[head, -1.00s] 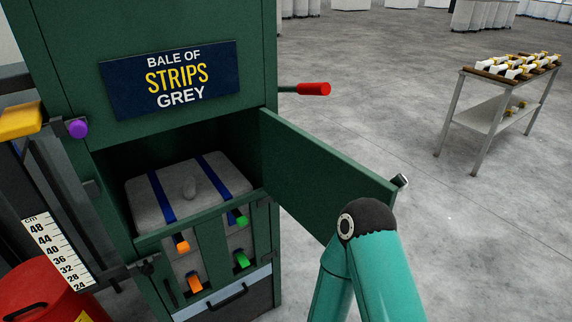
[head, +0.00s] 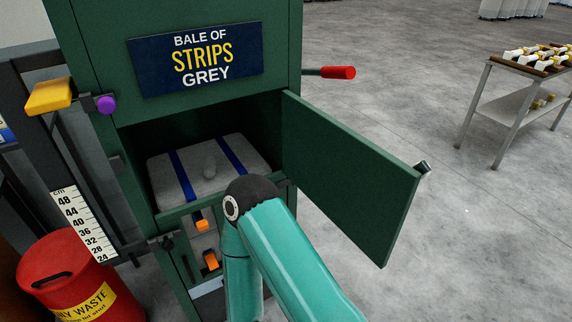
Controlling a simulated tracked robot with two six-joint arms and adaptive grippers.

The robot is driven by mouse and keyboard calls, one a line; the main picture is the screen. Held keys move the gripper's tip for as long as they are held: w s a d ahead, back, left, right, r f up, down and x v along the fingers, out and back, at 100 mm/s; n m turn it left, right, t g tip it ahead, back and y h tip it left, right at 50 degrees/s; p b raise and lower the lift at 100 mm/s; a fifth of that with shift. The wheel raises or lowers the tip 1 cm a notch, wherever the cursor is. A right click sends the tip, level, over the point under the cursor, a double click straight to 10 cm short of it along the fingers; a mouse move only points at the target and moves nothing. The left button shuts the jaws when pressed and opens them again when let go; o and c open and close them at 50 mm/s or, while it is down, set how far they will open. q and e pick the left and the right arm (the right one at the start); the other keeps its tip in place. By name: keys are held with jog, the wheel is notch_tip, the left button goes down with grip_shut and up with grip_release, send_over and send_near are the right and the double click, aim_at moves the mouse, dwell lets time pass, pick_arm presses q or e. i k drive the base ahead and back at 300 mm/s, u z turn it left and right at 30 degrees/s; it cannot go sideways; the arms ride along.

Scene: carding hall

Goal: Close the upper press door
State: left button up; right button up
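The green press (head: 200,18) stands at the left with a "Bale of strips grey" sign (head: 196,60). Its upper door (head: 350,175) is swung wide open to the right, hinged at the right side of the opening. A small dark latch piece (head: 423,166) sticks out at the door's free edge. Inside the opening lies a grey bale (head: 230,165) with blue straps. My teal arm rises from the bottom in front of the press, left of the door, and hides part of the press's lower front. Neither gripper's fingers show.
A red-knobbed lever (head: 337,72) juts from the press's right side. A red waste bin (head: 66,262) stands at lower left beside a cm scale (head: 84,226). A table with bobbins (head: 520,85) stands at right. The floor (head: 470,220) right of the door is clear.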

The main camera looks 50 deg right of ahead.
aim_at(367, 192)
jog(key=z, duration=0.9)
jog(key=i, duration=0.1)
jog(key=u, duration=2.05)
jog(key=k, duration=2.5)
jog(key=z, duration=1.45)
jog(key=i, duration=1.05)
